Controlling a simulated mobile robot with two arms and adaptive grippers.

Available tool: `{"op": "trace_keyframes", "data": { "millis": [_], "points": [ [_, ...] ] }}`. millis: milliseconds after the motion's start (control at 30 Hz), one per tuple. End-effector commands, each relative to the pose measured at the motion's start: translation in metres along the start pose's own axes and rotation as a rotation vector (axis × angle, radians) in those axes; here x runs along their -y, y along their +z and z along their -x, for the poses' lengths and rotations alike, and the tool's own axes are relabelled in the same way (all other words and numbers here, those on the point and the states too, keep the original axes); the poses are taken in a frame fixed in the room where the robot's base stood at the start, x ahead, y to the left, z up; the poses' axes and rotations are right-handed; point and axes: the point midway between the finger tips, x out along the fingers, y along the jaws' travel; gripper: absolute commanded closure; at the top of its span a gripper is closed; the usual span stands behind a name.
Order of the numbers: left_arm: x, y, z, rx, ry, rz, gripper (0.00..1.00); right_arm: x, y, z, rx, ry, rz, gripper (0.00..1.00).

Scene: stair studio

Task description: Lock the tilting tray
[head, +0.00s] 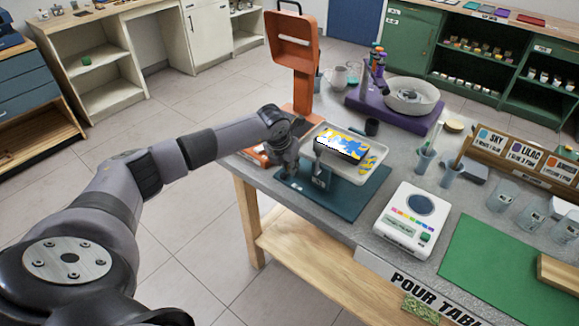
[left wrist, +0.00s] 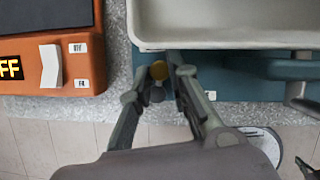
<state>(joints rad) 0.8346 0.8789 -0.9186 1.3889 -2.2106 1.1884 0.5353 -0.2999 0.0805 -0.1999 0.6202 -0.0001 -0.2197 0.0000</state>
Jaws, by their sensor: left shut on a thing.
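The white tilting tray (head: 312,133) sits on a teal base (head: 345,203) at the table's left corner. On it lies a panel (head: 345,144) with yellow, blue and white paint, and more paint shows on the tray floor. My left gripper (head: 288,160) is at the tray's left side, low by the base. The knob's stem is partly hidden by the fingers.
An orange stand (head: 300,75) with an on-off switch (left wrist: 50,66) is close beside the gripper. A purple spinner (head: 390,112) stands behind the tray. A white scale (head: 408,228) and green mat (head: 510,255) are to the right. Open floor lies left of the table.

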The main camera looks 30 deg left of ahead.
Motion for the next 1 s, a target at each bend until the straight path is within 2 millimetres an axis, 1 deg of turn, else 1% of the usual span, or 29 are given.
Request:
{"op": "trace_keyframes", "data": {
  "millis": [200,400,900,933,1000],
  "points": [
    [-0.0016,0.0016,-0.0011,0.002,0.046,0.112,1.0,-0.0006,0.0005,-0.0071,0.0,0.001,0.0,1.0],
    [-0.0033,0.0022,-0.0007,0.002,0.07,0.17,1.0,-0.0005,0.0007,-0.0096,0.0,0.001,0.0,1.0],
    [-0.004,0.0028,-0.0001,0.002,0.078,0.19,1.0,-0.0004,0.0007,-0.0099,0.0,0.001,0.0,1.0],
    [-0.004,0.0028,-0.0001,0.002,0.078,0.19,0.82,-0.0004,0.0007,-0.0099,0.0,0.001,0.0,1.0],
    [-0.004,0.0027,-0.0001,0.002,0.078,0.19,0.78,-0.0003,0.0008,-0.0099,0.0,0.001,0.0,1.0]
  ]
}}
